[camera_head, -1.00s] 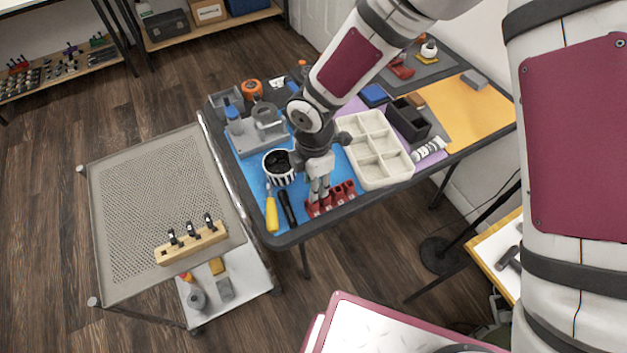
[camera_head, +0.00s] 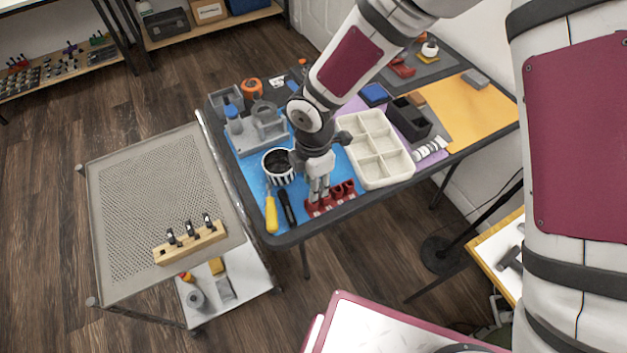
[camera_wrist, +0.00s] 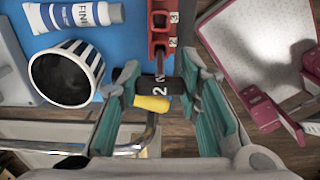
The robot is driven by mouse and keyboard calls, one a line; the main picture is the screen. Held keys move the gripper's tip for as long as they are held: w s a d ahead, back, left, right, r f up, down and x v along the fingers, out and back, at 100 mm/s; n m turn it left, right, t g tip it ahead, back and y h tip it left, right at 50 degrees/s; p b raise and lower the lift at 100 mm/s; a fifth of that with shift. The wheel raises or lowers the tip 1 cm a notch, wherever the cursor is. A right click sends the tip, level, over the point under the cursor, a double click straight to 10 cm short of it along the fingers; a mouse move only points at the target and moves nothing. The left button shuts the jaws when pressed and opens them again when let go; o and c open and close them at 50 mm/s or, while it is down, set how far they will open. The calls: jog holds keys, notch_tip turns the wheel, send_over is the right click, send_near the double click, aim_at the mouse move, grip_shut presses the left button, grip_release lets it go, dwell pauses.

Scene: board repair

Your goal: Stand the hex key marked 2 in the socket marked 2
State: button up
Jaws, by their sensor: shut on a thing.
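My gripper (camera_wrist: 162,98) is shut on the hex key marked 2 (camera_wrist: 160,87), holding its black, labelled handle between green-padded fingers. The key's thin shaft points towards the red socket block (camera_wrist: 161,22), where labels 3 and 2 show. The shaft's tip appears to meet the block near label 2; I cannot tell whether it is inside the socket. In the head view, my gripper (camera_head: 318,190) is low over the red block (camera_head: 345,191) at the table's front edge. The fingers hide part of the block, and the key is not clear there.
A striped cup (camera_head: 279,167), yellow screwdriver (camera_head: 271,212) and black tool (camera_head: 287,207) lie left of my gripper. A white compartment tray (camera_head: 384,185) stands to the right. A wooden block (camera_head: 190,245) with black-topped tools stands on the mesh cart (camera_head: 150,190).

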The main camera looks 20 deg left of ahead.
jog(key=shift+f+b, duration=1.4)
jog(key=shift+f, duration=0.5)
dwell(0.9)
jog(key=o, duration=1.2)
jog(key=shift+o, duration=0.9)
jog(key=shift+r+p, duration=1.75)
jog(key=shift+r, duration=1.8)
